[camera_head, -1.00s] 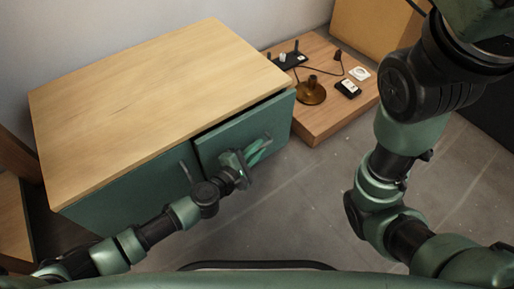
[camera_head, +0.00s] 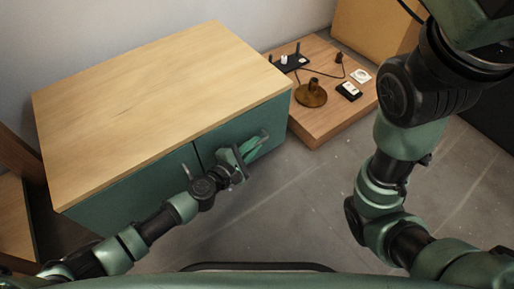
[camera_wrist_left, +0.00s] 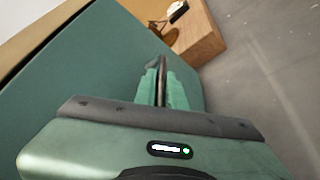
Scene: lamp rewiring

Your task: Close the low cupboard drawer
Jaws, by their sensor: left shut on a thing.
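The low cupboard (camera_head: 150,100) has a pale wooden top and green fronts. Its right-hand drawer (camera_head: 272,119) looks flush with the body, with no clear gap under the top. My left gripper (camera_head: 254,145) is at this drawer's front, shut on its handle (camera_wrist_left: 162,76). The wrist view shows the two green fingers on either side of the dark handle bar, against the green drawer front (camera_wrist_left: 95,70). The fingers hide part of the handle. My right gripper is out of view; only my right arm shows at the right.
A low wooden platform (camera_head: 325,122) stands right of the cupboard. It carries a brass lamp base (camera_head: 311,95), a black power strip (camera_head: 288,63), a small black-and-white box (camera_head: 348,91) and a white piece (camera_head: 360,75). Grey floor (camera_head: 290,200) is clear in front.

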